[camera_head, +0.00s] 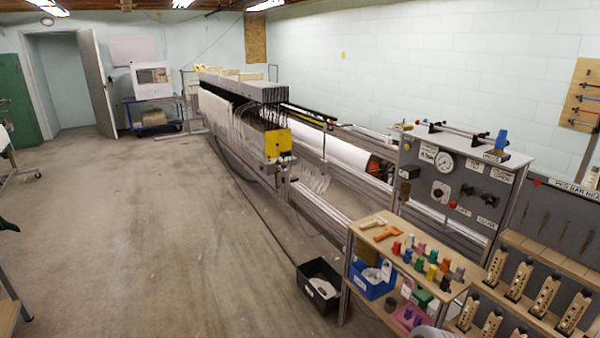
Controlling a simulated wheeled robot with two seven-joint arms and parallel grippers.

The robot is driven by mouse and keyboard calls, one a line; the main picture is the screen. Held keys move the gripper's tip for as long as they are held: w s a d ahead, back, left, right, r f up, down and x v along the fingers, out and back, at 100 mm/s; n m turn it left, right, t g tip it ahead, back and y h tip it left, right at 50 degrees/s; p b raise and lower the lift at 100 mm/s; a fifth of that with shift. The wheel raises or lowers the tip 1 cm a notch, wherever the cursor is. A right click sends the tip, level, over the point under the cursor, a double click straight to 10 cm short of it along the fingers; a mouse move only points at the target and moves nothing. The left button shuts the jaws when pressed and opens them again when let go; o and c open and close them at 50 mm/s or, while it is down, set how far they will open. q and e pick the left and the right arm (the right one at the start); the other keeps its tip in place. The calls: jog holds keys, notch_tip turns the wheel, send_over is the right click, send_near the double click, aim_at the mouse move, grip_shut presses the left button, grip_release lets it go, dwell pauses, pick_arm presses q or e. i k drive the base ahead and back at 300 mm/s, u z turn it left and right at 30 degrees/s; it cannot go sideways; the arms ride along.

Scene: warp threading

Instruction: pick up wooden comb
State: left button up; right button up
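A pale wooden piece (373,223), which looks like the wooden comb, lies flat near the far left corner of the top of a small wooden cart (408,287). It is small here and its teeth cannot be made out. An orange-handled tool (387,233) lies just beside it, on its near side. Neither of my grippers shows in the view. A grey rounded shape at the bottom edge, in front of the cart, is cut off, and I cannot tell what it is.
Several coloured spools (433,272) stand on the cart top, right of the pale piece. A black bin (320,286) sits on the floor left of the cart. A grey gauge panel (440,185) and a long loom (250,110) stand behind.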

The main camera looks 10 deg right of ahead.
aim_at(379, 220)
jog(key=z, duration=0.3)
jog(key=i, duration=2.25)
jog(key=z, duration=0.25)
